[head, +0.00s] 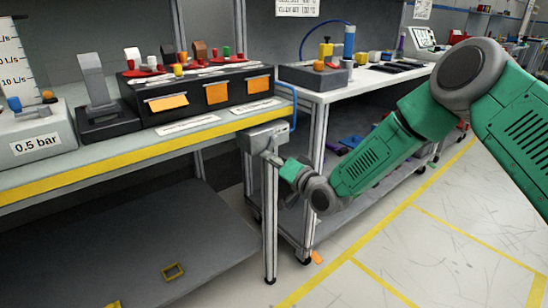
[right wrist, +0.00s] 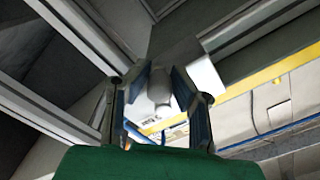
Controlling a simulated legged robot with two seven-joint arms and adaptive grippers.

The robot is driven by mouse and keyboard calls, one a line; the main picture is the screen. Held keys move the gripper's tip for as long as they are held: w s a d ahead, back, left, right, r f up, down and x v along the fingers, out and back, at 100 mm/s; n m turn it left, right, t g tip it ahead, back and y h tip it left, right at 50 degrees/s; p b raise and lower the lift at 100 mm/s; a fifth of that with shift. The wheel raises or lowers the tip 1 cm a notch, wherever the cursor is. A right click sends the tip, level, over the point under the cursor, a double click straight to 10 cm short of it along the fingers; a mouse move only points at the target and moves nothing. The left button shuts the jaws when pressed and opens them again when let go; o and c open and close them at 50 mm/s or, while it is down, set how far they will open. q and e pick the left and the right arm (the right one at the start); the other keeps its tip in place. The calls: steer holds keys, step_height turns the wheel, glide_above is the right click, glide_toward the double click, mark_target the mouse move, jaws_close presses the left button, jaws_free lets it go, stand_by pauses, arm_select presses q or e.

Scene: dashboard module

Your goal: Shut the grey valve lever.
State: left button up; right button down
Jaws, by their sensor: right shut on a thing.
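A grey box (head: 265,135) is fixed at the front corner of the bench, on top of a metal post. My right gripper (head: 273,160) is at the lower front of this box. My left gripper is not in view.
The bench has a yellow front edge (head: 130,160). On it stand a grey flap on a black base (head: 108,120), a black box with orange labels (head: 205,97) and a 0.5 bar gauge box (head: 38,140). A blue hose (head: 294,105) runs beside the grey box. Open floor lies at right.

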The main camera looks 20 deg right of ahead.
mark_target(260, 144)
steer(key=r+m, duration=0.1)
steer(key=m, duration=0.2)
steer(key=a+r+m, duration=0.1)
steer(key=m, duration=0.5)
steer(key=shift+s+a+r, duration=0.4)
steer(key=shift+r+m+b, duration=0.3)
steer(key=shift+m, duration=0.45)
steer(key=shift+r+m+b, duration=0.25)
steer(key=shift+m, duration=0.5)
steer(key=c, duration=1.6)
jaws_free()
steer(key=shift+c, duration=0.2)
steer(key=shift+o, duration=1.1)
steer(key=shift+r, duration=0.1)
steer(key=v, duration=1.2)
steer(key=shift+d, duration=0.15)
